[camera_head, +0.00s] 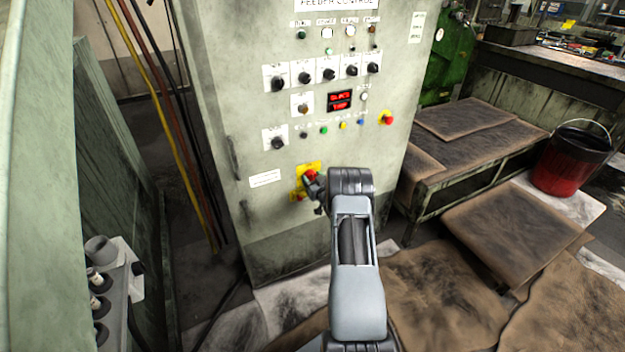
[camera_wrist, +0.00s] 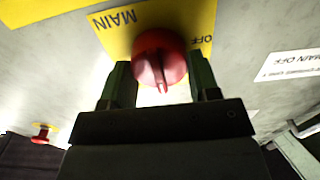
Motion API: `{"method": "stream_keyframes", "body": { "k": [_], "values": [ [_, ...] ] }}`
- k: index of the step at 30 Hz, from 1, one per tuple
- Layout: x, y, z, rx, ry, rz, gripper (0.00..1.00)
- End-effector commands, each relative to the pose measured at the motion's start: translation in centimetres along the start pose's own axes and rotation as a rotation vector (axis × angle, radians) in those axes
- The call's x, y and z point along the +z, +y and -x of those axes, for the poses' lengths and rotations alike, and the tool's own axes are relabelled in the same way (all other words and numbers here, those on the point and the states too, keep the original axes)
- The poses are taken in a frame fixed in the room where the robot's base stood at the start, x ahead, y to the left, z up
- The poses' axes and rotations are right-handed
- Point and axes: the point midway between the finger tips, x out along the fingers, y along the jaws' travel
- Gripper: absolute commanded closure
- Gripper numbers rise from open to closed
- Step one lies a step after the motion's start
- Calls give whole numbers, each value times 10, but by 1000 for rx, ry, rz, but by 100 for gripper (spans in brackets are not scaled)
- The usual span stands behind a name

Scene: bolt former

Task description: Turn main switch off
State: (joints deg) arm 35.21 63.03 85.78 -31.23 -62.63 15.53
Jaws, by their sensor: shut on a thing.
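The main switch is a red rotary knob (camera_wrist: 159,57) on a yellow plate (camera_wrist: 120,32) marked MAIN and OFF. In the head view the red knob (camera_head: 311,174) shows low on the grey-green feeder control cabinet, and the yellow plate (camera_head: 300,186) is partly hidden by my gripper. My gripper (camera_wrist: 160,84) is shut on the knob, with one finger on each side of it. In the head view my gripper (camera_head: 314,186) reaches the panel from the right. The knob's ridge points towards my gripper in the wrist view.
The cabinet (camera_head: 285,215) carries several black selector knobs, a red display (camera_head: 341,100) and a red emergency button (camera_head: 387,118) above the switch. A bench (camera_head: 470,150) and a red bucket (camera_head: 570,160) stand at the right. Cables (camera_head: 165,120) hang at the left.

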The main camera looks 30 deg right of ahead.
Motion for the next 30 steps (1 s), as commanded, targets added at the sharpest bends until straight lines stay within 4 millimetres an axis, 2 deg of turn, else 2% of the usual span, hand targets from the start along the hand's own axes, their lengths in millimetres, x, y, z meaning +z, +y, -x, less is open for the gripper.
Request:
{"method": "stream_keyframes", "body": {
  "k": [11,30],
  "values": [
    [5,-1,-1,-1,3,152,68],
    [8,-4,0,1,5,754,68]
  ]
}}
